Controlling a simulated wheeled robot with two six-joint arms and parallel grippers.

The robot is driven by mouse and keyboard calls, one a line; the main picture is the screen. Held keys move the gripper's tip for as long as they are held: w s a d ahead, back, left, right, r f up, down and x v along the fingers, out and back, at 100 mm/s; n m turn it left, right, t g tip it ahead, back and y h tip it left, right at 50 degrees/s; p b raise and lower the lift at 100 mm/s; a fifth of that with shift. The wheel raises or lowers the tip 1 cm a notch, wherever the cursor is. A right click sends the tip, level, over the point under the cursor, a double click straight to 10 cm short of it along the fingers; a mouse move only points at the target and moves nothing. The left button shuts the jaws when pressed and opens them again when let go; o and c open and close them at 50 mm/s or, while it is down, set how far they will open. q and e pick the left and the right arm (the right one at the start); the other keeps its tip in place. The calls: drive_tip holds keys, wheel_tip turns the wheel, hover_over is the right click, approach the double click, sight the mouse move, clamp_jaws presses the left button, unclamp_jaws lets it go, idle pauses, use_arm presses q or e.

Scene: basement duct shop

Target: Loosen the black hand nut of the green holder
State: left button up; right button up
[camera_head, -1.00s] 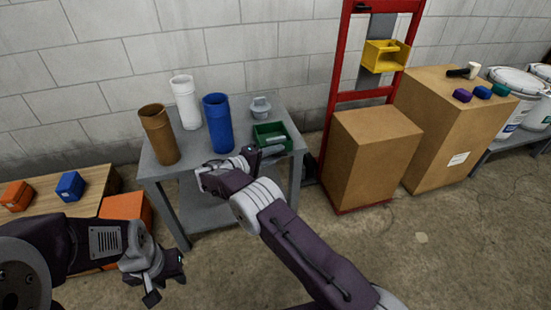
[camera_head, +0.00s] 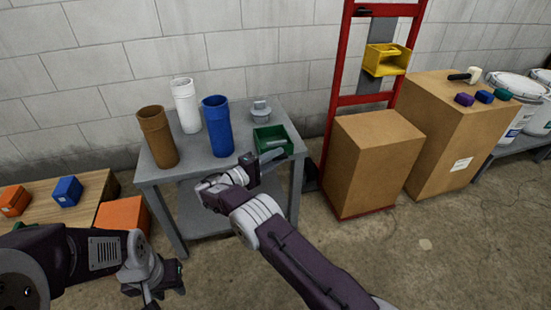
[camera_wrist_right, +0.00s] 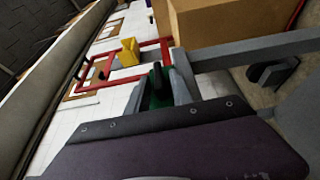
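The green holder (camera_head: 272,140) looks like an open green box at the right end of the grey table. A grey bar shows in front of it. I cannot make out its black hand nut in the head view. In the right wrist view a green part (camera_wrist_right: 150,101) shows beyond the gripper body, with a dark upright piece that I cannot identify. My left gripper (camera_head: 166,285) is low at left, open and empty.
The grey table (camera_head: 205,168) also holds brown (camera_head: 158,137), white (camera_head: 186,105) and blue (camera_head: 217,126) tubes and a grey lidded piece (camera_head: 261,111). A red rack (camera_head: 333,110) with a yellow holder (camera_head: 385,61) and cardboard boxes (camera_head: 375,165) stand at right.

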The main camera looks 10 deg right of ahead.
drive_tip(key=shift+o, duration=0.3)
drive_tip(key=p+v, duration=0.1)
drive_tip(key=v, duration=0.8)
drive_tip(key=shift+p, duration=0.3)
